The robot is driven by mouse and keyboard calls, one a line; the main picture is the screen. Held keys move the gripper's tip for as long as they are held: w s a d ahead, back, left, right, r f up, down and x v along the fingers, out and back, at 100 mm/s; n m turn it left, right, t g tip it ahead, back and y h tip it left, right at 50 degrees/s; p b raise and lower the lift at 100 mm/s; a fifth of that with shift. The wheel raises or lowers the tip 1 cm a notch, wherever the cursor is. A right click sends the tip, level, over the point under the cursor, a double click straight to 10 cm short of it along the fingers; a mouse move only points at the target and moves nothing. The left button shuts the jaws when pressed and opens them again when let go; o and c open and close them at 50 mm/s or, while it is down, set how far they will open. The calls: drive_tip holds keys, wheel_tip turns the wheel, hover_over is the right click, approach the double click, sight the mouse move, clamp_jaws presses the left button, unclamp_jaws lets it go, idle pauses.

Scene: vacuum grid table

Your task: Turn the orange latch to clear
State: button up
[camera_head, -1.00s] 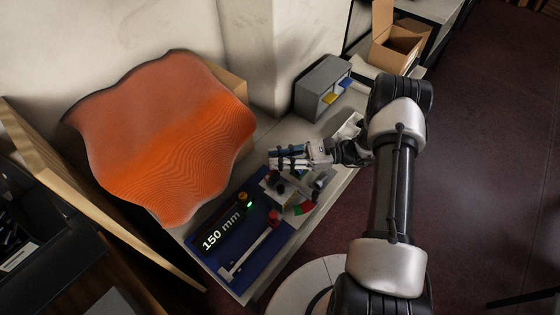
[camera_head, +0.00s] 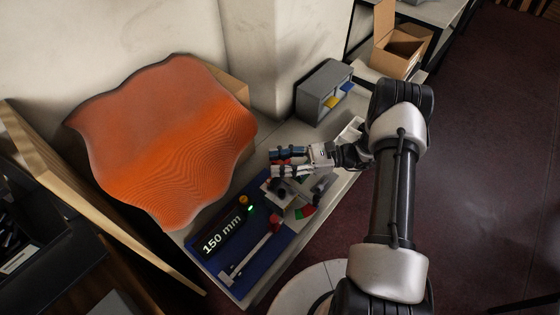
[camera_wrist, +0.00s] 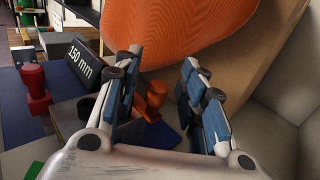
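The orange latch (camera_head: 243,199) is a small orange knob on the blue fixture board (camera_head: 207,262), beside a lit green light (camera_head: 251,209). In the wrist view the latch (camera_wrist: 155,95) shows beyond and between the finger lines, with a gap on both sides. My gripper (camera_head: 277,162) is open above the far end of the board, up and to the right of the latch. Its two blue-padded fingers stand apart in the wrist view (camera_wrist: 157,72). I see no contact with the latch. Its turn angle is too small to read.
A "150 mm" display (camera_head: 222,234) and a red-handled lever (camera_head: 274,222) share the board. A red-green dial (camera_head: 304,212) sits at its right. A large wavy orange sheet (camera_head: 165,135) stands behind. A grey bin unit (camera_head: 322,90) is at the back.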

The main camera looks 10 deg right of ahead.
drive_tip(key=shift+d, duration=0.1)
drive_tip(key=s+d, duration=0.1)
drive_tip(key=d, duration=1)
drive_tip(key=shift+s+d, duration=0.35)
drive_tip(key=s+a+r+n+g+h, duration=0.3)
drive_tip(key=s+a+r+n+h, duration=0.15)
drive_tip(key=r, duration=0.45)
drive_tip(key=s+a+r+n+g+h, duration=0.25)
drive_tip(key=a+r+n+h, duration=0.3)
drive_tip(key=r, duration=0.35)
drive_tip(key=s+r+n+t+h, duration=0.3)
drive_tip(key=s+n+t+h, duration=0.1)
drive_tip(key=s, duration=0.3)
drive_tip(key=s+r+n+t+h, duration=0.3)
drive_tip(key=s+r+n, duration=0.1)
drive_tip(key=s, duration=0.4)
drive_tip(key=shift+s+a+r+n+t+h, duration=0.15)
drive_tip(key=shift+a+n+t+h, duration=0.25)
drive_tip(key=shift+n, duration=0.4)
